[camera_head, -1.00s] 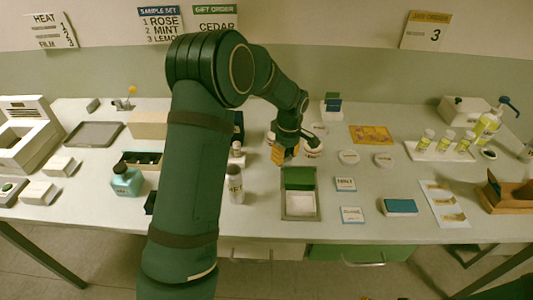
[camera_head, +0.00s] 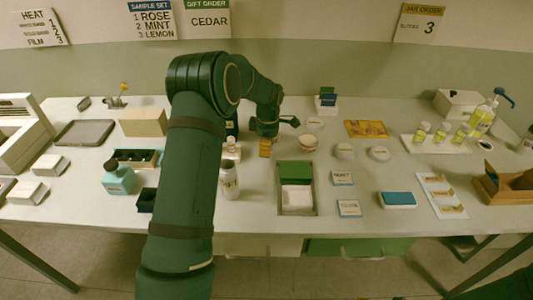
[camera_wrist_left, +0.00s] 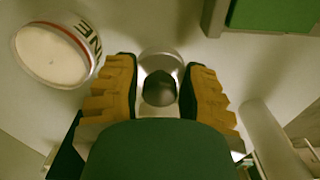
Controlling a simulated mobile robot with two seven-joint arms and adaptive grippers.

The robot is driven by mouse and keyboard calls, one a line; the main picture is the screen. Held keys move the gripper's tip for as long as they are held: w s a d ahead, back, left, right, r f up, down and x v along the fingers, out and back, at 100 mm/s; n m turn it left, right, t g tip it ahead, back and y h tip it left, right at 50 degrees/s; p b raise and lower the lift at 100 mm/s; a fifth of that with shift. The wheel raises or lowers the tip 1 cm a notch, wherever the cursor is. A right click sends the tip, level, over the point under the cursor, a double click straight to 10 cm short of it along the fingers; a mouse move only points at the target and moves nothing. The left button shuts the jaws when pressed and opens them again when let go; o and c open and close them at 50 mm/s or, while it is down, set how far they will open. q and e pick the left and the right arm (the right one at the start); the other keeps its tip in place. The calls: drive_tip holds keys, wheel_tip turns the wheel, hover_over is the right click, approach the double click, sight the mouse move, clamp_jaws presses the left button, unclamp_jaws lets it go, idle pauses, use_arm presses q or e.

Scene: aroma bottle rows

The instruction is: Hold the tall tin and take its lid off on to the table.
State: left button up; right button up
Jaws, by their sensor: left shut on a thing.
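The likely tall tin is a white upright cylinder with dark lettering (camera_head: 230,182), standing on the table left of the green-and-white tray. In the left wrist view a pale cylinder (camera_wrist_left: 270,135) at lower right seems to be the same one. I cannot tell whether its lid is on. My left gripper (camera_head: 265,150) points down behind and to the right of that cylinder, apart from it. In the left wrist view its orange fingers (camera_wrist_left: 160,85) are shut on a small dark round knob (camera_wrist_left: 160,92), with a pale disc beyond it. My right gripper is not in view.
A white jar with a red band (camera_wrist_left: 55,52) is close beside the left gripper; it also shows in the head view (camera_head: 309,144). The green-and-white tray (camera_head: 296,208) is in front. A teal bottle (camera_head: 118,180) stands left.

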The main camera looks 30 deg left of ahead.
use_arm(q)
drive_tip(key=shift+f, duration=1.35)
drive_tip(key=shift+f, duration=0.1)
drive_tip(key=o, duration=1.2)
drive_tip(key=shift+c, duration=0.2)
wheel_tip(320, 180, up, 12)
drive_tip(key=shift+w+d+r+p, duration=0.1)
drive_tip(key=shift+d+r+p, duration=0.05)
drive_tip(key=shift+p, duration=0.7)
